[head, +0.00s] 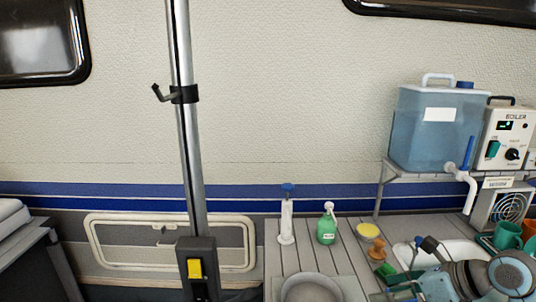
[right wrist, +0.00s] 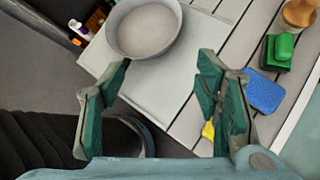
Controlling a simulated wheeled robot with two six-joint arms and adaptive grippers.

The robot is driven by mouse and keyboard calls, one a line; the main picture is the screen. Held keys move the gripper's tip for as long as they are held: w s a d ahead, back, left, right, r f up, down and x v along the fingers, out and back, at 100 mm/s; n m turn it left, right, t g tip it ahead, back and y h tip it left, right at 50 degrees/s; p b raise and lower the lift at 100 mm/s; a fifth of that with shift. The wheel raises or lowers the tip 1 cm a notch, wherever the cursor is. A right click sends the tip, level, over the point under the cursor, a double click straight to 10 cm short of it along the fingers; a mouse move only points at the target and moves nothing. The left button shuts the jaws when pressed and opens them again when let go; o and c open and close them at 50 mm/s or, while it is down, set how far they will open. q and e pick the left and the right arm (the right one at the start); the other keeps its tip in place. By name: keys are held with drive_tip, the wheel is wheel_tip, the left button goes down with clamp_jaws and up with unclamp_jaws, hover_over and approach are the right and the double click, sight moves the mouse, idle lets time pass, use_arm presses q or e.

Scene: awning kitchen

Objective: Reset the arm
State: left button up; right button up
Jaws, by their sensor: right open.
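My right gripper (right wrist: 163,78) is open and empty in the right wrist view. Its two green-padded fingers stand well apart. A round grey bowl (right wrist: 145,28) lies beyond the fingertips, on a light board on the slatted counter. The same bowl shows in the head view (head: 311,289), cut by the bottom edge. Parts of my right arm show at the lower right of the head view, above the counter by the sink. My left gripper is not in view.
The counter (head: 290,262) holds a green soap bottle (head: 326,229), a white pump bottle (head: 286,222) and a yellow-topped dish (head: 368,231). A blue sponge (right wrist: 264,91) lies right of my gripper. A water tank (head: 435,130) stands on a rack; a metal pole (head: 188,130) rises left.

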drive_tip(key=s+a+r+m+t+y, duration=0.2)
drive_tip(key=a+r+m+t+y, duration=0.7)
drive_tip(key=r, duration=0.3)
drive_tip(key=d+m+t+h, duration=0.4)
drive_tip(key=m+t+h, duration=0.25)
drive_tip(key=m, duration=0.25)
drive_tip(key=s+d+f+m+g+h, duration=0.1)
drive_tip(key=d+f+m+g+h, duration=0.2)
drive_tip(key=d+f+m+h, duration=0.35)
drive_tip(key=s+d+f+m+g+h, duration=0.2)
drive_tip(key=d+f+m+h, duration=0.1)
drive_tip(key=f+m+h, duration=0.65)
drive_tip(key=s+a+f+m+g+y, duration=0.2)
drive_tip(key=s+f+m+g+y, duration=0.3)
drive_tip(key=s+f+g, duration=0.55)
drive_tip(key=s+a+f+m+g, duration=0.1)
drive_tip(key=s+a+f+g, duration=0.1)
drive_tip(key=s+a+f, duration=0.3)
drive_tip(key=s+a+f+m+g, duration=0.1)
drive_tip(key=s+f, duration=0.2)
drive_tip(key=s, duration=0.4)
wheel_tip(320, 180, down, 18)
drive_tip(key=d+r+g, duration=0.1)
drive_tip(key=d, duration=0.1)
drive_tip(key=s+d+f+g+p, duration=0.1)
drive_tip(key=s+f, duration=1.3)
drive_tip(key=shift+s+f+y, duration=0.3)
drive_tip(key=shift+y, duration=0.15)
